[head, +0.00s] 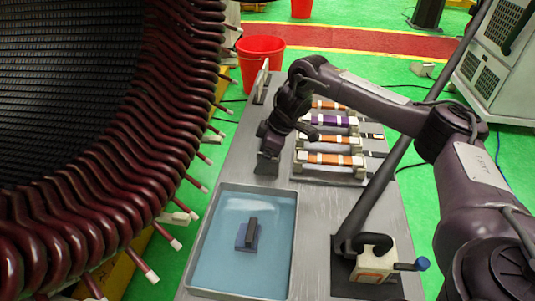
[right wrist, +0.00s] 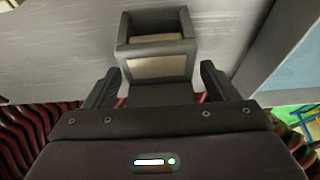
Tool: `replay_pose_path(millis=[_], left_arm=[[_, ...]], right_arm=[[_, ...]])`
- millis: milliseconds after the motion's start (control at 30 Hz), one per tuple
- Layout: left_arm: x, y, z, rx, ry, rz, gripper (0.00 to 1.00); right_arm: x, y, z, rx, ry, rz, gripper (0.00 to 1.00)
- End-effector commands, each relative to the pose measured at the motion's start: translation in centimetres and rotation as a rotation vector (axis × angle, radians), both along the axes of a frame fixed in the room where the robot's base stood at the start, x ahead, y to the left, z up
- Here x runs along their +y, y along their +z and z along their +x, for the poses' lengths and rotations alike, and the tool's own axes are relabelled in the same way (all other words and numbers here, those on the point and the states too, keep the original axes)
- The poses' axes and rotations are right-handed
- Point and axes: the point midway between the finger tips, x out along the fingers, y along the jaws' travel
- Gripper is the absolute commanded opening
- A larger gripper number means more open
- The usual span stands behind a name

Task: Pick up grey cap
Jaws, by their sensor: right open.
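A dark grey, box-like cap (right wrist: 155,22) with an open top and a pale front panel shows in the right wrist view, at the table's surface. My right gripper (right wrist: 160,70) is open, its two fingers apart on either side of the cap's near part; I cannot tell whether they touch it. In the head view, the right gripper (head: 275,138) points down over the left edge of the table. A dark grey block (head: 267,164) stands right under it, partly hidden by the gripper. My left gripper is not in view.
A shallow tray (head: 218,187) with a blue bottom holds a small dark block (head: 250,234). A rack of orange and purple banded bars (head: 330,158) stands right of the gripper. The big stator (head: 110,190) with copper-coloured coil ends lies close on the left. A cream device (head: 372,268) stands front right.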

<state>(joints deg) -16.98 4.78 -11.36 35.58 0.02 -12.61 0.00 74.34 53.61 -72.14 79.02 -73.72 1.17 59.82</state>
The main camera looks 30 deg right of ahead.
Motion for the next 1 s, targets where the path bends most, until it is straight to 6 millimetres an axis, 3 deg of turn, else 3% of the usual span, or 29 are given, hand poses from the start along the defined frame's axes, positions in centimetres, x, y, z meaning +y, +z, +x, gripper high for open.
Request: replay_pose_path(millis=[300,700,1000], left_arm=[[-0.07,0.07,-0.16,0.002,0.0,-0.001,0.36],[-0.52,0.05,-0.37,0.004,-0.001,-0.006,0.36],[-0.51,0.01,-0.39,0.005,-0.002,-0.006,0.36]], right_arm=[[0.23,-0.64,0.16,-0.002,0.001,0.0,0.8],[0.21,-0.58,0.19,-0.002,0.001,0.001,0.29],[0.22,-0.3,0.22,-0.004,0.0,0.001,0.29]])
